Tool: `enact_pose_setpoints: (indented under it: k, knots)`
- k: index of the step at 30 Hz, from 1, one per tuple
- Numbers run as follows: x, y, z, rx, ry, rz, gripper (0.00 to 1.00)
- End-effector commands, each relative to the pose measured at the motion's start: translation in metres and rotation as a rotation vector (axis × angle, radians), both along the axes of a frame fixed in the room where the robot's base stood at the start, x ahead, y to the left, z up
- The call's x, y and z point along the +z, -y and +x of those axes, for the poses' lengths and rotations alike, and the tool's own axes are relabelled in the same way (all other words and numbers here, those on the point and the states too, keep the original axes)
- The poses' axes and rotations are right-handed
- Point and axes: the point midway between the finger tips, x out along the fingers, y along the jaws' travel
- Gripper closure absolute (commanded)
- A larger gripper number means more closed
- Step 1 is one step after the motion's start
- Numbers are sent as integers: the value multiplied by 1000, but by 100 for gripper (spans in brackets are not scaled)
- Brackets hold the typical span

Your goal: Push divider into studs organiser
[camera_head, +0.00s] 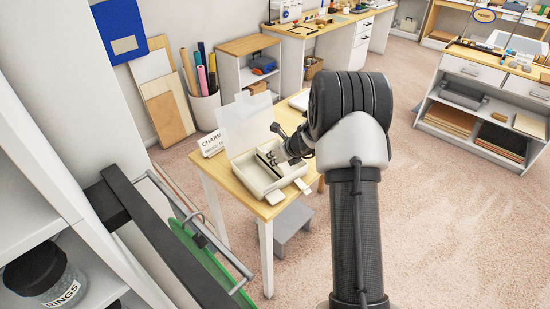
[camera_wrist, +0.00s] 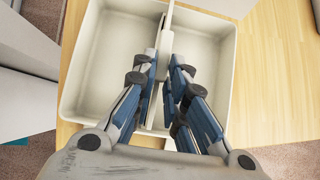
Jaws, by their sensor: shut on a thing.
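The studs organiser (camera_head: 247,180) is a cream open tray on a small wooden table; in the wrist view its rim (camera_wrist: 75,75) surrounds my fingers. The pale divider (camera_wrist: 165,42) runs lengthwise through the tray's middle, parting it into left and right compartments. My gripper (camera_wrist: 164,72) is shut on the divider, with one blue-padded finger on each side. My gripper also shows over the tray in the head view (camera_head: 268,158). The fingers hide part of the divider. I cannot tell whether its lower edge touches the tray floor.
The table (camera_head: 228,186) has a lettered sign (camera_head: 212,144) and a clear upright sheet (camera_head: 246,122) behind the tray. Small pale pieces (camera_head: 275,197) lie at the tray's front. A grey stool (camera_head: 293,220) stands below. Bare wood (camera_wrist: 272,70) shows right of the tray.

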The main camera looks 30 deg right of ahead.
Motion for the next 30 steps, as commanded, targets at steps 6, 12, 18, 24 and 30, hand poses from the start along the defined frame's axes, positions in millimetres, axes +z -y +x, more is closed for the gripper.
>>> enact_pose_setpoints:
  k: [6,12,18,24,30]
  knots:
    - [0,0,0,0,0,0,100]
    - [-1,0,0,0,0,0,100]
    - [-6,0,0,0,0,0,100]
    - [-11,0,0,0,0,0,100]
    - [-17,0,0,0,0,0,100]
